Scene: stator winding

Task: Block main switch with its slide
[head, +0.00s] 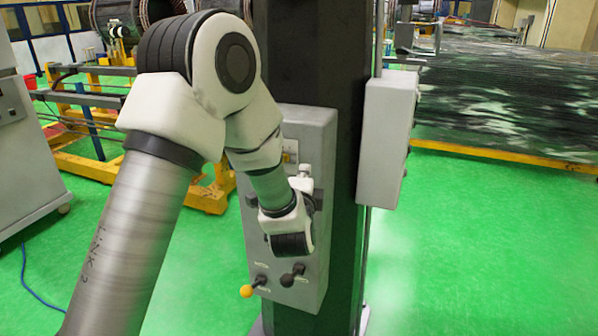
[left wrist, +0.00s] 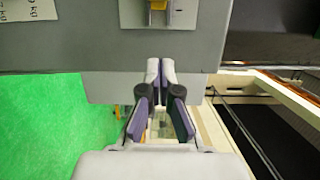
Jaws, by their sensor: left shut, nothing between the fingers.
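The grey control box (head: 318,135) hangs on the dark column, partly covered by my left arm. A yellow patch (head: 291,147) shows on its upper part; I cannot tell whether it is the main switch. In the left wrist view, a yellow part on a light plate (left wrist: 158,12) is cut off by the top edge; its slide cannot be made out. My left gripper (left wrist: 160,65) is shut and empty, its tips below that plate and apart from the yellow part. In the head view its fingers are largely hidden by my wrist. My right gripper is out of view.
A lever with a yellow knob (head: 247,291) and one with a dark knob (head: 286,280) stick out low on the box. A second grey box (head: 387,135) is on the column's right side. Green floor (head: 480,240) is clear at right.

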